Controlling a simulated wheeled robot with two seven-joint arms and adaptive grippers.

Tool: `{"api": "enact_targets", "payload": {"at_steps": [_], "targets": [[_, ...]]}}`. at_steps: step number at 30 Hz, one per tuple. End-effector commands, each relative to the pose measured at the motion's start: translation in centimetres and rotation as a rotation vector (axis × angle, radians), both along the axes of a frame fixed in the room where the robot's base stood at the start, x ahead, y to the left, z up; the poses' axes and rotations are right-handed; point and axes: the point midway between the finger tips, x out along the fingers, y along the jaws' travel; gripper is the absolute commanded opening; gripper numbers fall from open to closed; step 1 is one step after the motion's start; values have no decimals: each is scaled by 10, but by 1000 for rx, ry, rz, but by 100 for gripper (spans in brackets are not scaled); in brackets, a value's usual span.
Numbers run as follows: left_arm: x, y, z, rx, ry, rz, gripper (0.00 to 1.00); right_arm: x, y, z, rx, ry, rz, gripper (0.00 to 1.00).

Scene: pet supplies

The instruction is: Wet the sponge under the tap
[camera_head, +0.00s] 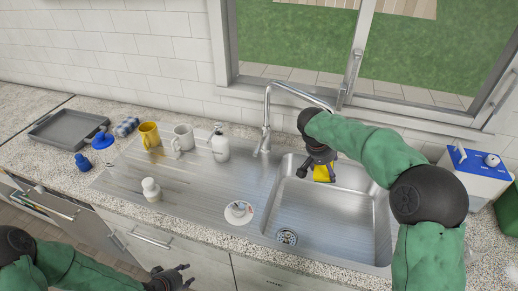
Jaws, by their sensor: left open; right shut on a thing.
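A yellow sponge (322,174) is held by my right gripper (318,165) over the back part of the steel sink basin (345,228). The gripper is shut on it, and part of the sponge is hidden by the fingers. The chrome tap (266,125) stands behind the basin's left side, and its spout arches to the right towards my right wrist. The spout's end is hidden by my arm, and I cannot see water running. My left gripper (178,275) is open and empty, low in front of the cabinets.
On the drainboard are a yellow mug (150,135), a white mug (183,138), a soap bottle (221,147), a white bottle (151,189) and a small round dish (239,212). A grey tray (68,130) lies at left. A blue-and-white container (474,172) stands right of the sink.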

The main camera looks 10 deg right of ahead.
Motion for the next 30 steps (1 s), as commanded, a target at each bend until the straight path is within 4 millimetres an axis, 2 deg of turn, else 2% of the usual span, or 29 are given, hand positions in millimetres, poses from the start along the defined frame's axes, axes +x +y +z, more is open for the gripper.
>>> {"api": "enact_targets", "payload": {"at_steps": [6,12,18,30], "targets": [[34,25,48,15,-213,-15,41,0,0,0,0,0,0,55],[53,44,92,34,-393,-43,41,0,0,0,0,0,0,55],[62,56,131,53,-542,-80,41,0,0,0,0,0,0,55],[72,60,182,86,-740,-154,41,0,0,0,0,0,0,55]]}}
